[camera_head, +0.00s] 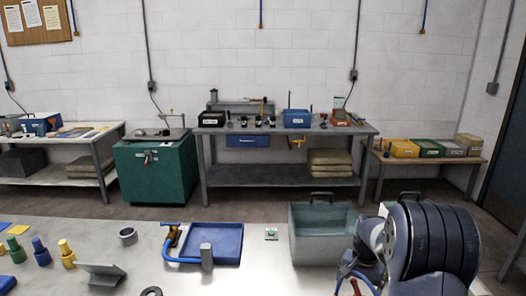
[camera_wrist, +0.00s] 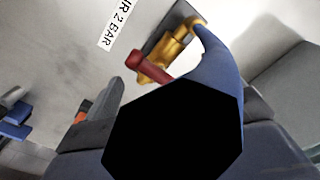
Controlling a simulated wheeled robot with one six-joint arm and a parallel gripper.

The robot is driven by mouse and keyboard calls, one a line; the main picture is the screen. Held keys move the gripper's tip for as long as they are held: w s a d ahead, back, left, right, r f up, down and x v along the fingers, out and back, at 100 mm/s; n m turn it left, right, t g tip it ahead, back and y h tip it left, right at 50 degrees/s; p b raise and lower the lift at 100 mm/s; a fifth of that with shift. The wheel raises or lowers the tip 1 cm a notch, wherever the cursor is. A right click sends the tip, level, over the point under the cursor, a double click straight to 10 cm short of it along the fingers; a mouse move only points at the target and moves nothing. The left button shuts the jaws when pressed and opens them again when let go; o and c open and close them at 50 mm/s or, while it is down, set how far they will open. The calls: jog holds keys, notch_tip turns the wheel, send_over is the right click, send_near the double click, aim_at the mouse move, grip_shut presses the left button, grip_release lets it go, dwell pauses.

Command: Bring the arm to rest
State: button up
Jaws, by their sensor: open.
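My gripper (camera_wrist: 185,98) shows in the wrist view as dark grey parts on either side of a black octagonal face. It is open, and I see nothing held between its jaws. In the head view my dark blue arm fills the lower right corner, and its gripper end is not clearly visible there. Ahead in the wrist view are a brass fitting (camera_wrist: 178,52) with a red handle (camera_wrist: 148,67) and a blue hose (camera_wrist: 217,62). I cannot tell whether the gripper touches the hose.
On the bench, a blue tray (camera_head: 228,229) and a grey-green bin (camera_head: 323,257) stand left of my arm. Several coloured pegs and a grey angled plate (camera_head: 100,272) are at lower left. A workbench (camera_head: 285,176) and a green cabinet (camera_head: 150,180) stand along the wall.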

jog(key=n+p, duration=0.1)
jog(key=n, duration=0.4)
jog(key=shift+r, duration=1.2)
